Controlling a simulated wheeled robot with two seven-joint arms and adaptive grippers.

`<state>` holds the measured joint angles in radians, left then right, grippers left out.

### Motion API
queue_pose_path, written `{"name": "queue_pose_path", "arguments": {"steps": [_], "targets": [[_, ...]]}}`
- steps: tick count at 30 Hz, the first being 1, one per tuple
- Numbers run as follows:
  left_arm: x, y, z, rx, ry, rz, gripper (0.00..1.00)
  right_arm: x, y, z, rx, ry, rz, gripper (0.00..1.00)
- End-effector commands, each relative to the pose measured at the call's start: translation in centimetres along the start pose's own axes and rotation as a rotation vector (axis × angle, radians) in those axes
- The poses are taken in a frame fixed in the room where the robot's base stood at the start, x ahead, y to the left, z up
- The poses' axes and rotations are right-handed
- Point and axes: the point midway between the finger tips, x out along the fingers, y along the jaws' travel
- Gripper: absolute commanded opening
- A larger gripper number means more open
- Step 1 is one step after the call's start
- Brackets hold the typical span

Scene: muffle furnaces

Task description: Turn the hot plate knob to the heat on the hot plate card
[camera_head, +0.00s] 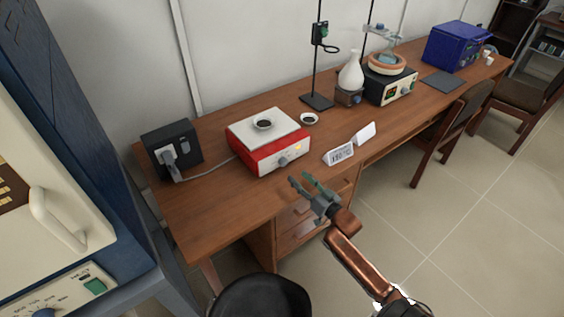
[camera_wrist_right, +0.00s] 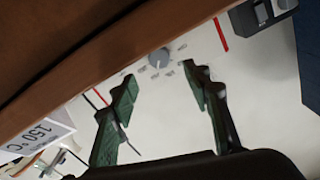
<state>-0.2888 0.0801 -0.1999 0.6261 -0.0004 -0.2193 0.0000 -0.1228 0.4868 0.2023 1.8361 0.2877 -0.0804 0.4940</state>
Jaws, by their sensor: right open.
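The hot plate (camera_head: 250,151) is a red and white box with a pale top, standing on the wooden desk. Its grey knob (camera_head: 284,161) is on the front panel and also shows in the right wrist view (camera_wrist_right: 159,58), with small printed marks around it. A white card (camera_head: 340,155) stands to the right of the hot plate; in the right wrist view a card (camera_wrist_right: 38,135) reads 150 °C. My right gripper (camera_head: 299,178) is open and empty, in front of the knob and apart from it. In the right wrist view the knob appears between and beyond its fingers. My left gripper is not seen.
A small dark dish (camera_head: 263,124) sits on the hot plate, another dish (camera_head: 309,119) beside it. A second card (camera_head: 365,133) stands further right. A black socket box (camera_head: 171,146) is at left. A stand (camera_head: 317,101) and flask (camera_head: 350,76) are behind. A blue furnace is at far left.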

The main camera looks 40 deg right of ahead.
Motion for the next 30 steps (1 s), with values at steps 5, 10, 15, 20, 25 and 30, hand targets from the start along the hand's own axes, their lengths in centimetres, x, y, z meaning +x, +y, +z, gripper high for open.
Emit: {"name": "queue_pose_path", "arguments": {"steps": [5,10,15,20,25,30], "targets": [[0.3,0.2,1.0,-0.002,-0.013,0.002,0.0,0.9,0.4,0.0,-0.001,0.002,0.006,0.44],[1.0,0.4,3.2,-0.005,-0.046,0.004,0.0,3.3,0.8,0.0,-0.001,0.003,0.01,0.44],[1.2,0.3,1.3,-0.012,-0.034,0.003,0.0,5.7,0.8,0.0,0.0,0.002,0.011,0.44],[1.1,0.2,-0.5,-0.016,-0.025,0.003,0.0,7.0,0.8,0.0,-0.001,0.001,0.01,0.44],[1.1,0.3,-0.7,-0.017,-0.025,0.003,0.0,7.4,0.6,-0.1,-0.001,0.001,0.007,0.44],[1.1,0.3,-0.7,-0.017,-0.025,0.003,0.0,7.4,0.6,-0.1,-0.001,0.001,0.007,0.42]]}}
